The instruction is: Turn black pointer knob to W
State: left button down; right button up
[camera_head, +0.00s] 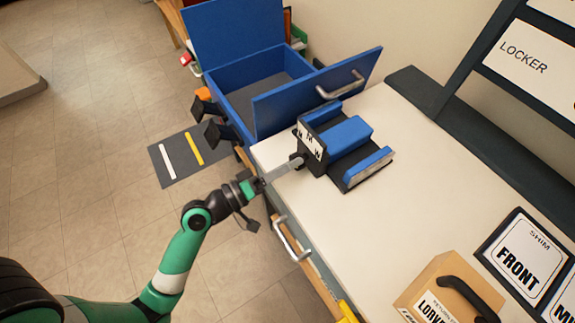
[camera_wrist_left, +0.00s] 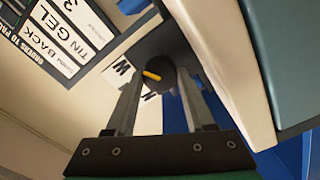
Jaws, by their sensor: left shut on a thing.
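The black pointer knob (camera_wrist_left: 163,78) has a yellow pointer mark and sits on the front of a dark fixture with blue blocks (camera_head: 349,132). My left gripper (camera_head: 293,163) reaches it from the left and is shut on the knob, which is mostly hidden in the head view. In the left wrist view my two fingers (camera_wrist_left: 160,88) stand on either side of it. A white letter plate (camera_head: 309,140) is beside the knob; one letter (camera_wrist_left: 121,67) in the wrist view looks like W or M. I cannot tell which letter the pointer meets. My right gripper is not in view.
The fixture stands on a white worktop (camera_head: 420,160). An open blue drawer box (camera_head: 270,95) is behind it. A tan box with a black handle (camera_head: 450,290) and a FRONT shim card (camera_head: 522,262) are at the lower right. The worktop's middle is clear.

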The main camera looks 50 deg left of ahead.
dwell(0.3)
pick_arm(q)
jog(key=shift+c, duration=1.3)
grip_release()
